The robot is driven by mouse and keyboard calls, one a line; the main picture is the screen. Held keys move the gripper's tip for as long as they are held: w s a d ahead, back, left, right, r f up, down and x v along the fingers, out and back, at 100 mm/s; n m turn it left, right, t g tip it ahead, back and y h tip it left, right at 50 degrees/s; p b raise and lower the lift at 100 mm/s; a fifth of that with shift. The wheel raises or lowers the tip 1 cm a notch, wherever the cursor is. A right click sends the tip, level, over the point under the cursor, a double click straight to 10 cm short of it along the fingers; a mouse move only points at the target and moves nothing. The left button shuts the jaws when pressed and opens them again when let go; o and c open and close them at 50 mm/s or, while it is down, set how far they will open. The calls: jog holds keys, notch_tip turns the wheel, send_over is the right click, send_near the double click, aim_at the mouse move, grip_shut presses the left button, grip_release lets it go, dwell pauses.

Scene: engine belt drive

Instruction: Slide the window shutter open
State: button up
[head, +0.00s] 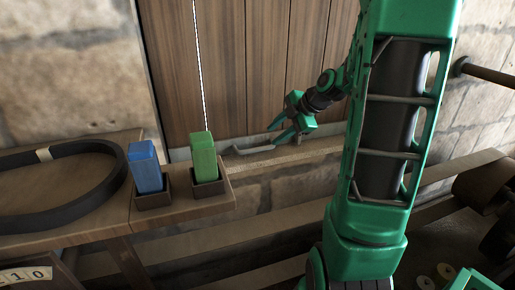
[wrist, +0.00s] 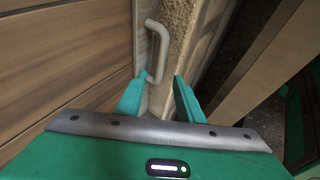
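The window shutter (head: 265,65) is made of brown wooden planks and fills the window in the stone wall. A thin bright vertical gap (head: 203,75) shows between its planks. A pale bar handle (head: 253,150) sits at the shutter's lower edge; it also shows in the wrist view (wrist: 158,45), ahead of the fingers. My green gripper (head: 276,138) is in front of the shutter's lower part, close to the handle. In the wrist view its two fingers (wrist: 160,90) are apart, with the handle's near end around the gap between their tips. I cannot tell if they touch it.
A wooden table (head: 90,222) at the left holds a black belt (head: 65,220), a blue block (head: 146,168) and a green block (head: 204,158) in small holders. A stone sill (head: 285,155) runs below the shutter. A dark rod (head: 485,75) sticks out at the right.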

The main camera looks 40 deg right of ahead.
aim_at(257, 148)
jog(key=x, duration=1)
jog(key=shift+a+f, duration=0.15)
jog(key=shift+f, duration=0.1)
grip_shut()
